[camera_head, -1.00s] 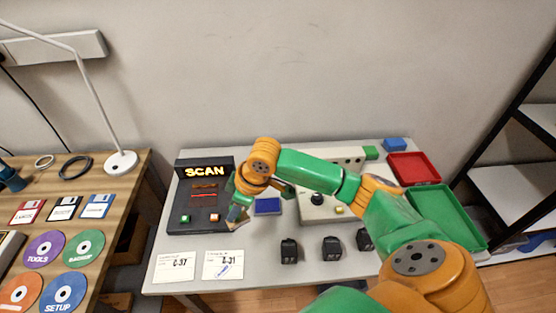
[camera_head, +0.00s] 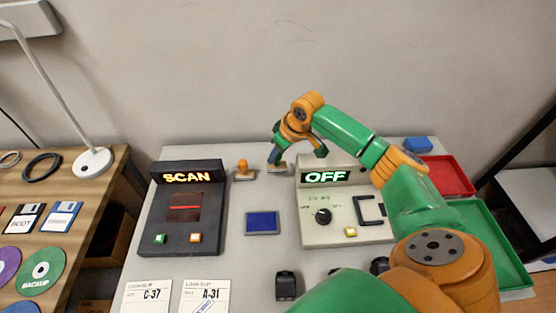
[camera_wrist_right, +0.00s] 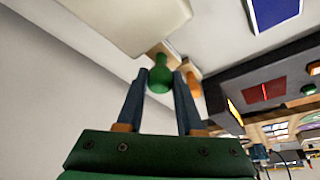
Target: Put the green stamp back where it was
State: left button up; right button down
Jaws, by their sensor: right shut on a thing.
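My right gripper (camera_head: 277,155) is at the back of the table, between the scanner and the grey box. It is shut on the green stamp, whose green handle (camera_wrist_right: 160,75) shows between the two fingers in the right wrist view. In the head view the stamp's base (camera_head: 277,168) shows under the fingertips, at or just above the table; I cannot tell if it touches. An orange-handled stamp (camera_head: 243,170) stands upright just left of it. A blue ink pad (camera_head: 262,222) lies nearer the front. My left gripper is not in view.
The dark scanner (camera_head: 187,215) reading SCAN is on the left, and the grey box (camera_head: 345,225) reading OFF is close on the right. Two cards (camera_head: 205,298) lie at the front, the A-31 one with a mark. Red (camera_head: 448,176) and green (camera_head: 500,245) trays are at right.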

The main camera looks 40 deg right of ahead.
aim_at(278, 160)
jog(key=f, duration=0.4)
jog(key=shift+w+d, duration=0.2)
jog(key=shift+w, duration=0.05)
jog(key=shift+f, duration=0.15)
jog(key=c, duration=0.5)
grip_release()
jog(key=shift+c, duration=0.2)
jog(key=shift+r, duration=0.4)
jog(key=v, duration=1.1)
jog(key=shift+s+r+p, duration=0.25)
jog(key=shift+p, duration=0.05)
